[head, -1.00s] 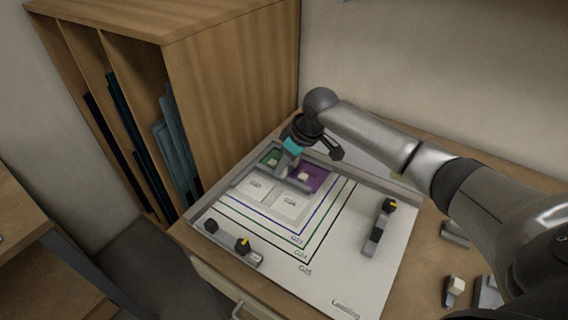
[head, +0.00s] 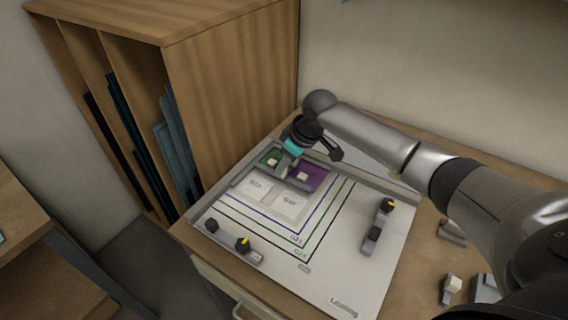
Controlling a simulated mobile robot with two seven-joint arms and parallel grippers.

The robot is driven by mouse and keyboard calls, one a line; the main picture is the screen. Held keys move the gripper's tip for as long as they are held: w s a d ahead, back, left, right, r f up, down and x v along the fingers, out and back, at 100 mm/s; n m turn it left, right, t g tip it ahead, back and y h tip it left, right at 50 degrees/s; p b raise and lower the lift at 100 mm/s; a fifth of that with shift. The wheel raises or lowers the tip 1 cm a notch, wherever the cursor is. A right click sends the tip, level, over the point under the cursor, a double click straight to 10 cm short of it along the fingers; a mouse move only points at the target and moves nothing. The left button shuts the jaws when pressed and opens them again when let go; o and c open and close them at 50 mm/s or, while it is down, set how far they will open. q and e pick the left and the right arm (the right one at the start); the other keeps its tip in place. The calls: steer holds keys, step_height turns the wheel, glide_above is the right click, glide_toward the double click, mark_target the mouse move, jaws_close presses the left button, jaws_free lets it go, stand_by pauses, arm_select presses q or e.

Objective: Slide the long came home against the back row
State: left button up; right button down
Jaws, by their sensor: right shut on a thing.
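The long came (head: 300,185) is a thin grey strip. It lies along the front edge of the back row, which holds a green glass piece (head: 268,158) at left and a purple glass piece (head: 313,177) at right. My right gripper (head: 287,168) points down between the two pieces and is shut on the came. Its fingertips are small and partly hidden, and I cannot tell whether the came touches both pieces along its whole length. My left gripper is out of view.
The white layout board (head: 345,275) has printed outlines and pale labelled panels (head: 290,207). Grey fences edge its back and left. A wooden glass rack (head: 235,100) stands at left.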

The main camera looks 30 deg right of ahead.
steer(key=shift+w+d, duration=0.25)
steer(key=shift+d, duration=0.1)
stand_by(0.7)
steer(key=c, duration=0.6)
jaws_free()
steer(key=shift+s, duration=0.1)
steer(key=shift+p, duration=0.3)
steer(key=shift+r+p, duration=3.55)
steer(key=shift+p, duration=0.45)
